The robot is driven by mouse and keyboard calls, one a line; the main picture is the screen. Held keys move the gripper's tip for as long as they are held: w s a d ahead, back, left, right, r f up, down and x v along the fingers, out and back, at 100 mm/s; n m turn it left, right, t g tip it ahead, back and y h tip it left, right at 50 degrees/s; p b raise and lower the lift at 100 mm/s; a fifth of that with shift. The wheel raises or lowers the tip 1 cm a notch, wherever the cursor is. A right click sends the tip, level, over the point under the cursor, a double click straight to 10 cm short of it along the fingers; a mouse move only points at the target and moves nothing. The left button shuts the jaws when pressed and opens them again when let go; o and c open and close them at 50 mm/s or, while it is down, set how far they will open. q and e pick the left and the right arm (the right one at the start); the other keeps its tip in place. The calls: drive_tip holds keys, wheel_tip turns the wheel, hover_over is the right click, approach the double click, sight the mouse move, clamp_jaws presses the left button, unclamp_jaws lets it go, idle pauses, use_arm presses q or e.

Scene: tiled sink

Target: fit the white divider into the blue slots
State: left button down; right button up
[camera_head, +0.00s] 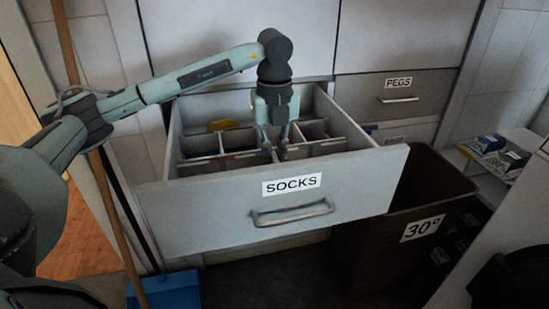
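The open drawer (225,212) labelled SOCKS is split inside into several compartments by thin light partitions. A pale partition (326,147) runs crosswise near the front of the drawer; I cannot tell whether it is the white divider. The blue slots are too small or hidden to make out. My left gripper (275,150) points straight down into the middle of the drawer, its fingertips at the crosswise partition. The fingers look slightly apart, but their tips are partly lost among the partitions, so I cannot tell whether they hold anything. My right gripper is not in view.
A yellow item (222,125) lies in the drawer's back left. A closed PEGS drawer (398,97) is at right. A brown bin (385,240) marked 30° stands close to the drawer's front right. A wooden pole (118,215) and blue dustpan (170,290) stand at left.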

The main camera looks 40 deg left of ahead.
use_arm(q)
drive_tip(key=shift+f, duration=0.1)
drive_tip(key=c, duration=2.1)
unclamp_jaws()
drive_tip(key=shift+f, duration=0.1)
drive_tip(key=o, duration=0.5)
